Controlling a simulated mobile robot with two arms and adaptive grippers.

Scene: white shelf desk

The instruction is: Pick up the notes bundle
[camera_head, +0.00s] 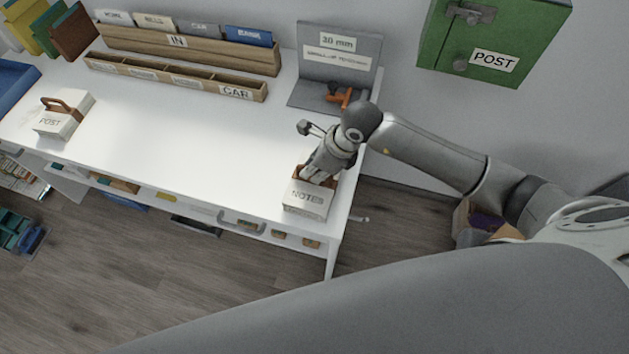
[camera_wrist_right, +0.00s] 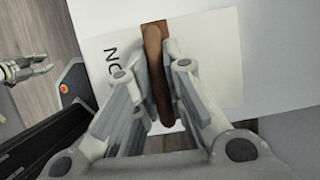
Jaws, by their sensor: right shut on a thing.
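The notes bundle (camera_head: 307,198) is a white block marked NOTES with a brown handle, at the desk's front right corner. My right gripper (camera_head: 314,174) comes down on it from above and is shut on its handle. In the right wrist view the brown handle (camera_wrist_right: 155,70) stands between the two fingers, over the white top of the bundle (camera_wrist_right: 205,60). I cannot tell whether the bundle touches the desk. My left gripper (camera_wrist_right: 38,66) shows small at the left edge of the right wrist view, with its fingers apart and nothing between them.
The white desk (camera_head: 200,130) is clear in its middle. A POST bundle (camera_head: 63,115) lies at its left. A wooden CAR rack (camera_head: 180,80) and a grey stand with an orange item (camera_head: 345,95) are at the back. A green POST box (camera_head: 495,40) hangs on the wall.

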